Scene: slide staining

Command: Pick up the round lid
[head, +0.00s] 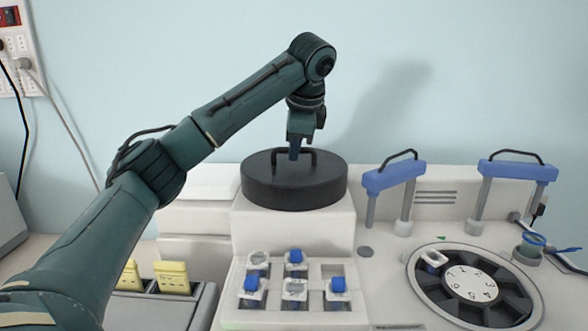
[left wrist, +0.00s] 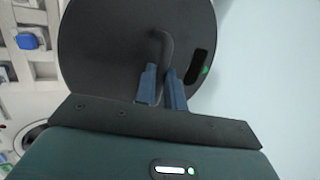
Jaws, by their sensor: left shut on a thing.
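The round lid (head: 293,190) is a thick black disc with an arched handle on top. In the head view it is at the middle, over the white raised block of the machine. I cannot tell whether it touches the block. My left gripper (head: 294,153) comes down from above and is shut on the lid's handle. In the left wrist view the lid (left wrist: 100,50) fills the upper middle, and the fingers of my left gripper (left wrist: 162,88) are on either side of the handle. My right gripper is not in view.
A white rack (head: 318,274) with several blue-capped jars stands in front of the lid. To the right are two blue-handled holders (head: 390,178) and a numbered dial (head: 470,283). Yellow blocks (head: 172,277) sit at the lower left. The wall is behind.

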